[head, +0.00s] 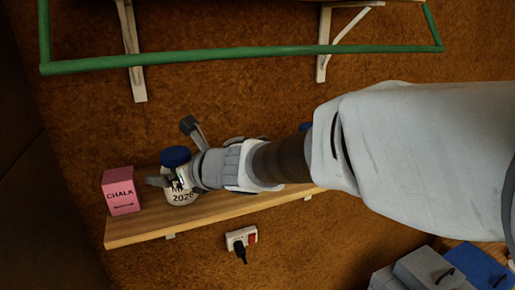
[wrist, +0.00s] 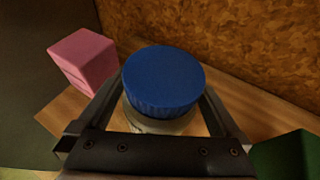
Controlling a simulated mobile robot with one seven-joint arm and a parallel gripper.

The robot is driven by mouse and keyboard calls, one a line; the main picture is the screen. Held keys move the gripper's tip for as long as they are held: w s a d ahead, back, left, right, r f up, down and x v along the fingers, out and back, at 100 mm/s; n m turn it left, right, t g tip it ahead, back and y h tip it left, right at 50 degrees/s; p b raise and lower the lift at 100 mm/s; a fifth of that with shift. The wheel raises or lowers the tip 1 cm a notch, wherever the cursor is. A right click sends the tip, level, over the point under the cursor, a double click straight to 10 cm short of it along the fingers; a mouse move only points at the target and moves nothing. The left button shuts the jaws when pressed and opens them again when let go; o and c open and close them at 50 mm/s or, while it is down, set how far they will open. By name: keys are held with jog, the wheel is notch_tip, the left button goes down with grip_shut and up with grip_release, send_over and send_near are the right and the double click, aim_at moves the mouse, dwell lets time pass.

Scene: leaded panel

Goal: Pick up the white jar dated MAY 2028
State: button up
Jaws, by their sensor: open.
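The white jar (head: 181,199) with a blue lid (head: 175,156) stands upright on the wooden shelf. Its label is partly covered by my gripper; I can read "M" and "2028", not the whole month. My gripper (head: 166,181) is at the jar, with its fingers open. In the wrist view the blue lid (wrist: 163,77) sits between the two fingers, one on each side, with a strip of white jar (wrist: 160,124) below it. I cannot tell whether the fingers touch the jar.
A pink chalk box (head: 121,191) stands left of the jar on the wooden shelf (head: 140,229). A green object (wrist: 285,156) is at the lower right of the wrist view. A green rail (head: 240,53) runs above. A socket with a plug (head: 241,239) is below the shelf.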

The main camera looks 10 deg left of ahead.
jog(key=shift+a, duration=0.15)
jog(key=c, duration=1.5)
jog(key=shift+r, duration=0.1)
jog(key=shift+c, duration=0.2)
